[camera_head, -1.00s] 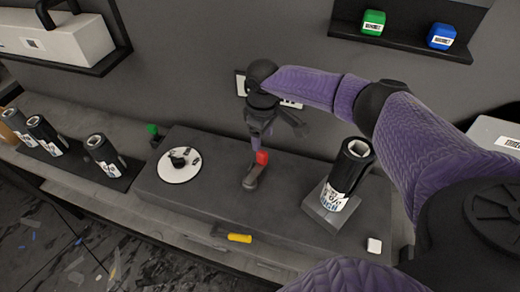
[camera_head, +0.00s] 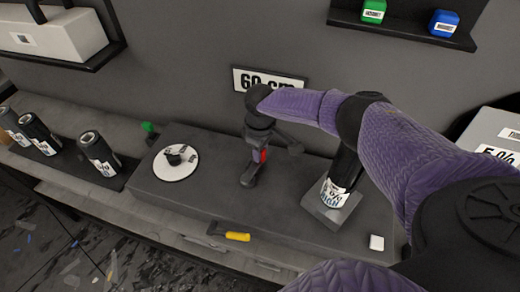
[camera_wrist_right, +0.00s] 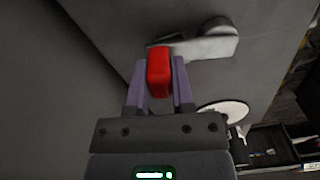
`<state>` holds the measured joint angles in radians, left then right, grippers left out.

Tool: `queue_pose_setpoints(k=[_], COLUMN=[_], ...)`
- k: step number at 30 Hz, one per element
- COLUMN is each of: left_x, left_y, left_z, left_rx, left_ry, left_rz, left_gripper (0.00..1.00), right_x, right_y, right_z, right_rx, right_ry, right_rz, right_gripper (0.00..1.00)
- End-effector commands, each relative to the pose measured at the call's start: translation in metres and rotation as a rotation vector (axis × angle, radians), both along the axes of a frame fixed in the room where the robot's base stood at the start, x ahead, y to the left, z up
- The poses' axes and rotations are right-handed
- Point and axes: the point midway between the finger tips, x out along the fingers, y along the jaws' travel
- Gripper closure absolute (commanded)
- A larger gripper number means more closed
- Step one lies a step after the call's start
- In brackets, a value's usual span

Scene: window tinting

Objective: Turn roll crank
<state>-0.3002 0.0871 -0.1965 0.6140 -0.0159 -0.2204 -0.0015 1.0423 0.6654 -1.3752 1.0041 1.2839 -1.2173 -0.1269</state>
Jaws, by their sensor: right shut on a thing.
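The roll crank is a dark grey arm (camera_head: 249,178) with a red handle (camera_head: 262,155) on top of the dark grey machine box. My right gripper (camera_head: 260,158) reaches down to it from above. In the right wrist view the red handle (camera_wrist_right: 159,73) sits between the two purple fingers of my right gripper (camera_wrist_right: 159,88), which are shut on it. The grey crank arm (camera_wrist_right: 205,45) extends to the right from the handle. In the head view the gripper partly hides the handle. My left gripper is in neither view.
A dark film roll (camera_head: 342,172) stands on a grey block right of the crank, partly behind my arm. A white disc (camera_head: 176,165) lies left of the crank. Several dark rolls (camera_head: 98,150) stand farther left. A yellow-handled tool (camera_head: 237,236) lies at the front.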

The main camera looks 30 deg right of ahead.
Motion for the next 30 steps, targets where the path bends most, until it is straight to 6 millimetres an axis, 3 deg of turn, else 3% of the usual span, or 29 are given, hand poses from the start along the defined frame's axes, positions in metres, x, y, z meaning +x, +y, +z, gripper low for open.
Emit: queue_pose_setpoints(k=[30], left_x=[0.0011], left_y=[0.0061], left_z=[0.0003], left_rx=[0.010], left_ry=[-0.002], left_rz=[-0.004], left_gripper=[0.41], right_x=[0.0002], right_y=[-0.0004], right_z=[0.0004], right_rx=[-0.001], right_ry=[0.000], right_rz=[-0.001], right_gripper=[1.00])
